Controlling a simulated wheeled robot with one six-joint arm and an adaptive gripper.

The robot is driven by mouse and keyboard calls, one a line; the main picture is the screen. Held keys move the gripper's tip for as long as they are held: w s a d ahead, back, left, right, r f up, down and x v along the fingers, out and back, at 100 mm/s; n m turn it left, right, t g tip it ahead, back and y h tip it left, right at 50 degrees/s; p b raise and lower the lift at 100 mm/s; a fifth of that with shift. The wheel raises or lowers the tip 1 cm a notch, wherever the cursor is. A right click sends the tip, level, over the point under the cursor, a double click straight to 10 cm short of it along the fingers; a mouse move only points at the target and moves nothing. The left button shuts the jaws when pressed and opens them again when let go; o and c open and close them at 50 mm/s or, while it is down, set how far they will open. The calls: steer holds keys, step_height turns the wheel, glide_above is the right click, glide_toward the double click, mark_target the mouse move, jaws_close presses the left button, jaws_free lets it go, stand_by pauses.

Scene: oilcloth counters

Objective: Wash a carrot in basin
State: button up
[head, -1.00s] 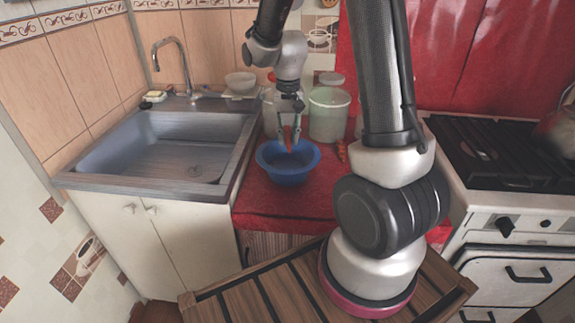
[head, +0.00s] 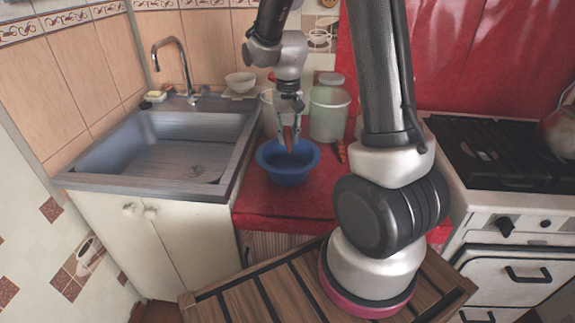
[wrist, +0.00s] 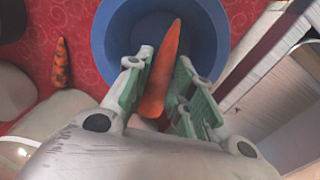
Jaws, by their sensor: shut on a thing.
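My gripper (head: 289,138) is above the blue basin (head: 287,176) on the red counter, pointing down. In the wrist view its green-padded fingers (wrist: 158,92) are shut on an orange carrot (wrist: 162,75). The carrot's tip reaches over the inside of the blue basin (wrist: 101,32). I cannot tell whether the carrot touches the basin or any water. A second carrot (wrist: 61,64), with dark spots, lies on the red cloth beside the basin. In the head view it shows as a small orange piece (head: 341,151) right of the basin.
A steel sink (head: 160,165) with a tap (head: 180,62) is left of the basin. A pale lidded container (head: 329,111) stands close behind the basin. A white bowl (head: 240,82) sits behind the sink.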

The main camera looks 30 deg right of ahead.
mark_target(288, 137)
steer(key=shift+r, duration=0.1)
steer(key=shift+r, duration=1.9)
